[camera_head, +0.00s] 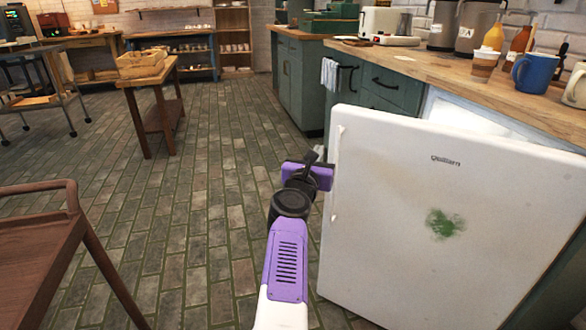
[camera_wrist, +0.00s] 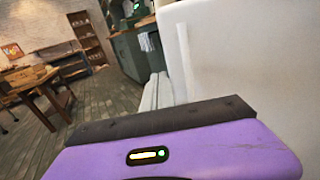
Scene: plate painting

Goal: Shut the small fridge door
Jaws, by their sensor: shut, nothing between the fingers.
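The small fridge's white door (camera_head: 400,220) stands open, with its outer face toward me. It carries dark lettering and a green smudge. Pale fittings show along its left edge. Part of the fridge's white inside (camera_head: 465,115) shows above the door's top edge, under the counter. My gripper (camera_head: 318,156) is shut and empty, just left of the door's left edge; I cannot tell whether it touches.
The wooden counter (camera_head: 430,62) above the fridge holds a blue mug (camera_head: 535,72), a paper cup (camera_head: 483,66) and bottles. Green cabinets (camera_head: 300,85) stand behind. A brown wooden stand (camera_head: 35,250) is at near left. The brick floor (camera_head: 190,200) between is clear.

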